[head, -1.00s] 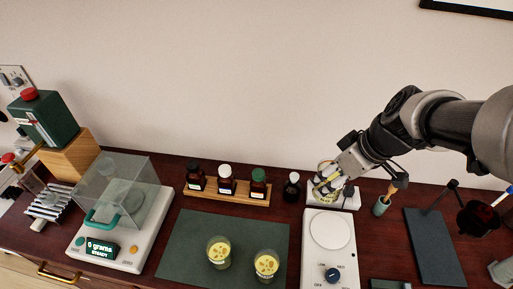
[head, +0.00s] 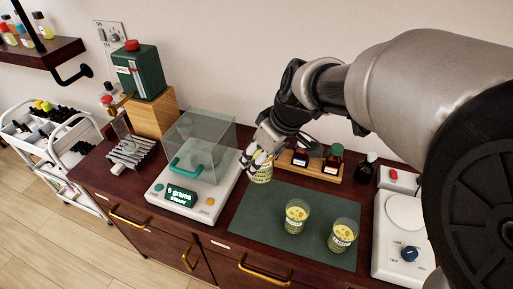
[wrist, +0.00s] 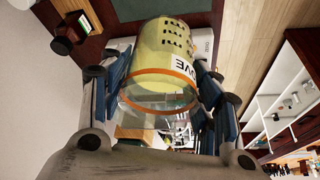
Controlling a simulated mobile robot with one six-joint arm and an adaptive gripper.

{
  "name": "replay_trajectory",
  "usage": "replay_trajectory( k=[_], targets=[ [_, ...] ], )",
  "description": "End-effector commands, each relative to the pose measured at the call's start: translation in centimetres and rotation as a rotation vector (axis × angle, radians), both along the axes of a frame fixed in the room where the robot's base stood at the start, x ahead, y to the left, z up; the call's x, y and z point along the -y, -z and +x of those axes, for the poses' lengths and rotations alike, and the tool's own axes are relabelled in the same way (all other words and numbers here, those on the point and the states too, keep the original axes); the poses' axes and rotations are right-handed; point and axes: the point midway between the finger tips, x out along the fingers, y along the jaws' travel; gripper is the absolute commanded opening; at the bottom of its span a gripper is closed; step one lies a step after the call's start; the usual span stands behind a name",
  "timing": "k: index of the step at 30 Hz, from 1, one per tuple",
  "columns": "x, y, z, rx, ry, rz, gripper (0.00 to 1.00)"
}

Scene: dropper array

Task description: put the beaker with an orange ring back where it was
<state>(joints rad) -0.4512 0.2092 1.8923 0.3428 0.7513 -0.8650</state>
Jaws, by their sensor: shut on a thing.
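My gripper (head: 260,150) is shut on the beaker with an orange ring (head: 263,172). In the wrist view the beaker (wrist: 165,60) lies between the two fingers, with yellow contents, dark marks, a partly visible label and an orange band near its rim. In the head view it is at the back left corner of the dark green mat (head: 262,215); I cannot tell its height above the surface. Two other beakers with yellow contents stand on the mat, one near the middle (head: 296,216) and one at the right (head: 342,236).
A balance with a clear shield (head: 201,150) stands left of the mat. A wooden rack with bottles (head: 318,172) is behind it, partly hidden by my arm. A white hotplate (head: 402,235) is to the right. The mat's left half is clear.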

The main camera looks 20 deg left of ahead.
Motion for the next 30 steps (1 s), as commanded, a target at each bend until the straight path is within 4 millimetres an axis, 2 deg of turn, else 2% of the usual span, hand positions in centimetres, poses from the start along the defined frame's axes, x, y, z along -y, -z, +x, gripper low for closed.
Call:
replay_trajectory(
  k=[5,8,21,24,30],
  targets=[
    [-0.7,0.6,0.0,0.001,-0.001,0.001,0.19],
    [-0.8,1.9,-0.1,-0.002,-0.002,0.0,0.19],
    [-0.7,12.4,-0.2,-0.004,0.0,0.0,0.19],
    [-0.7,14.3,-0.1,-0.002,-0.001,0.0,0.19],
    [-0.8,16.0,-0.1,0.0,0.0,0.002,0.19]
  ],
)
